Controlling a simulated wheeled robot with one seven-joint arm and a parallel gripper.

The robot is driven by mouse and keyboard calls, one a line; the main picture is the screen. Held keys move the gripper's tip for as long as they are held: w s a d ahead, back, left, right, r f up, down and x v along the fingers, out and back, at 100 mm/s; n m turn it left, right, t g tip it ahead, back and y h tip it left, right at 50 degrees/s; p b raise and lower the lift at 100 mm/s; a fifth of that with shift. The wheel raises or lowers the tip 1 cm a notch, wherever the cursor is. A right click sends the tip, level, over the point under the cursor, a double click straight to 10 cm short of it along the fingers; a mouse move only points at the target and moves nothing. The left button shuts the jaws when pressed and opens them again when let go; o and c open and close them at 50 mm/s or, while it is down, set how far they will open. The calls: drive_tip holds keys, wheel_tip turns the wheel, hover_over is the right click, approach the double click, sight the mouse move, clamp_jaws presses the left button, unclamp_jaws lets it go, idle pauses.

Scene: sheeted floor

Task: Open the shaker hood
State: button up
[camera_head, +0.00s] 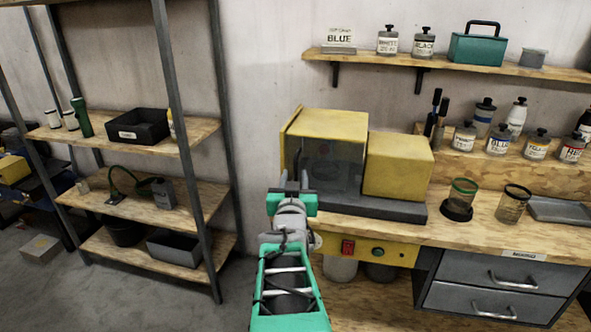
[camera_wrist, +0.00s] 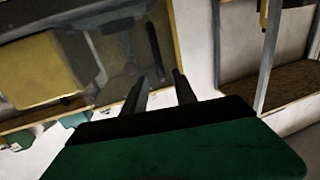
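The shaker is a yellow machine on a dark grey base (camera_head: 375,208), standing on the bench. Its hood (camera_head: 333,123) has a yellow top and a see-through front panel, and looks shut; a yellow box-shaped housing (camera_head: 398,166) adjoins it at right. In the wrist view, the hood's panel (camera_wrist: 112,58) bears a dark upright bar (camera_wrist: 153,45), seemingly a handle. My gripper (camera_head: 294,180) is in front of the hood's lower left edge. In the wrist view, its two dark fingers (camera_wrist: 158,88) are apart with nothing visible between them, and the bar appears beyond them.
A yellow panel with a red switch (camera_head: 348,247) and green button is below the bench top. Jars and rimmed cups (camera_head: 459,198) stand to the right.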

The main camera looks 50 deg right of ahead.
sight(296, 165)
drive_tip(key=p+x, duration=0.1)
drive_tip(key=x, duration=0.6)
drive_tip(key=shift+w+d, duration=0.15)
drive_tip(key=shift+d, duration=0.1)
drive_tip(key=shift+c, duration=0.2)
clamp_jaws()
idle(0.9)
